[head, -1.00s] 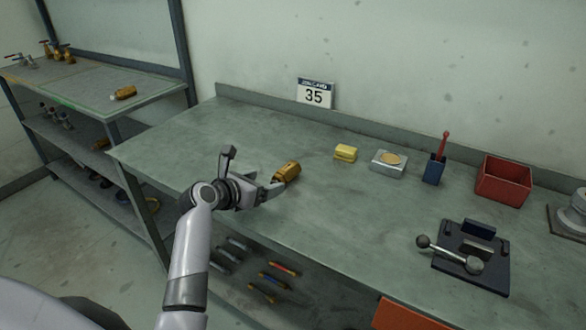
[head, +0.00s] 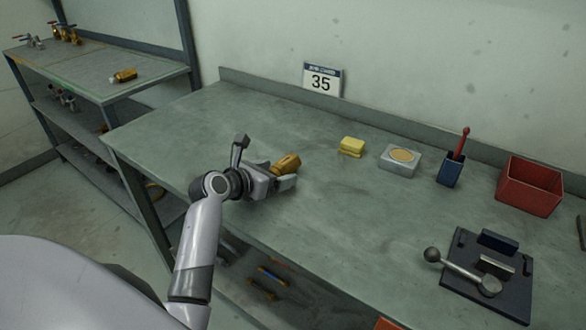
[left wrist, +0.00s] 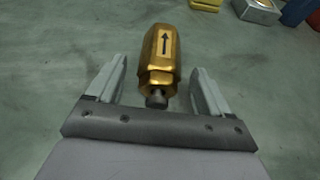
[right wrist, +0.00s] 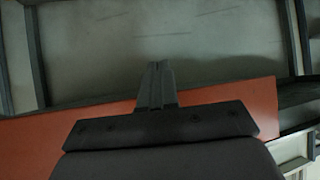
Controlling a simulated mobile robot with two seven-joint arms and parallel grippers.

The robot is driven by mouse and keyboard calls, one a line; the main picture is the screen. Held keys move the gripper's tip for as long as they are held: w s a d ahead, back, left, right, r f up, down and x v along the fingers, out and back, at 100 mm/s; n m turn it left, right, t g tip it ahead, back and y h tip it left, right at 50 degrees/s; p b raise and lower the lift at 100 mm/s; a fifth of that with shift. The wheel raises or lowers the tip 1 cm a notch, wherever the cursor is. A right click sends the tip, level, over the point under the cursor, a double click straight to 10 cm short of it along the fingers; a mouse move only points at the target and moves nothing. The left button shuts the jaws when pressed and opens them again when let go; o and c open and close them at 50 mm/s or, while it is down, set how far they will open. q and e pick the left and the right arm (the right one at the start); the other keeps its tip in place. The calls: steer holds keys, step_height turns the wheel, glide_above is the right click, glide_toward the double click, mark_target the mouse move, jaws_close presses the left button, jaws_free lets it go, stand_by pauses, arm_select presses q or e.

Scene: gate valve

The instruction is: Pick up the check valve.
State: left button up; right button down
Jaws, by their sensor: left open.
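The check valve (head: 286,163) is a brass, faceted body lying on the green-grey workbench. In the left wrist view the check valve (left wrist: 161,58) shows a black arrow on top and a dark threaded end towards my palm. My left gripper (left wrist: 159,72) is open, with one finger on each side of the valve's near part and visible gaps on both sides. In the head view my left gripper (head: 281,176) is low at the valve, partly hiding its near end. My right gripper (right wrist: 157,68) shows only in the right wrist view, its fingers together with nothing between them.
On the workbench (head: 220,130) are a yellow block (head: 351,147), a grey box with a round tan top (head: 399,158), a blue holder (head: 450,172), a red bin (head: 529,186) and a dark lever fixture (head: 490,270). Another brass fitting (head: 125,75) lies on the left shelf.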

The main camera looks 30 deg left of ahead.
arm_select(q)
steer(key=shift+s+r, duration=0.1)
steer(key=c, duration=1.5)
steer(key=shift+a, duration=0.1)
steer(key=shift+r, duration=0.1)
